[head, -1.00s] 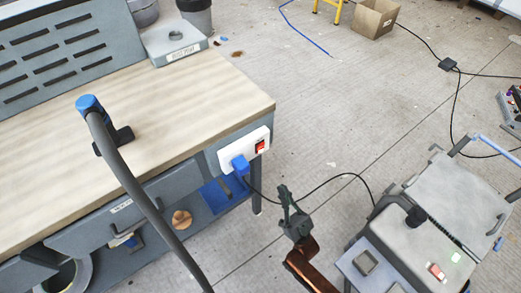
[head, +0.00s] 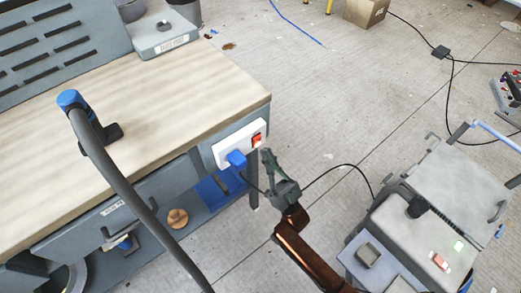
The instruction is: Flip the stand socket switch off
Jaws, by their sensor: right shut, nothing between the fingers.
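The stand socket (head: 228,150) is a white box on the end face of the workbench. Its red rocker switch (head: 257,139) is at the right end, and a blue plug (head: 237,160) sits in it to the left. My right gripper (head: 266,154) is shut and empty, its fingertips just below and right of the switch. I cannot tell whether the tips touch the socket. My left gripper is not in view.
The wooden workbench (head: 150,105) fills the left, with a grey hose (head: 118,180) arching over its front. A black cable runs from the plug behind my right gripper to a grey machine (head: 425,235) at right.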

